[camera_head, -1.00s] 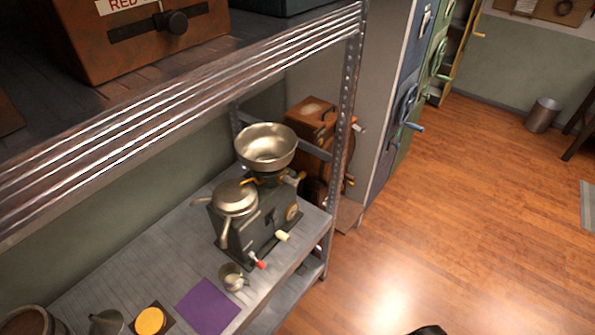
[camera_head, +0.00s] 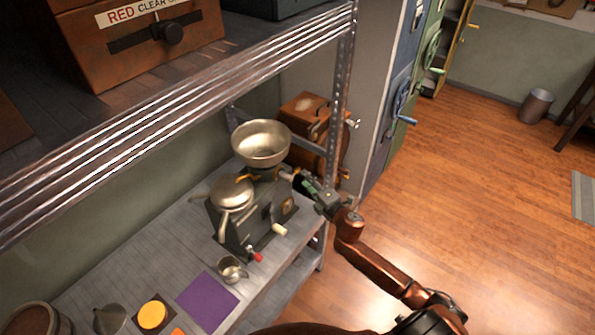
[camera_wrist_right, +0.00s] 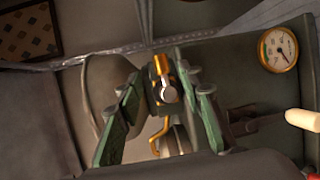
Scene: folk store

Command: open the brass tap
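The brass tap (camera_wrist_right: 160,64) shows in the right wrist view as a brass fitting with a round silver end facing me and a bent brass piece (camera_wrist_right: 159,132) below it. It is on the dark machine (camera_head: 262,232), under the wide metal bowl (camera_head: 261,140). My right gripper (camera_wrist_right: 162,90) is open, its green fingers on either side of the tap's silver end. I cannot tell whether they touch it. In the head view the right gripper (camera_head: 300,180) reaches the machine's right side from the front and partly hides the tap. My left gripper is not in view.
A metal shelf post (camera_head: 338,90) stands just behind the right gripper, and the upper shelf edge (camera_head: 180,95) runs overhead. A small metal jug (camera_head: 231,269), a purple mat (camera_head: 207,301) and a yellow disc (camera_head: 152,315) are on the lower shelf. The floor at right is open.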

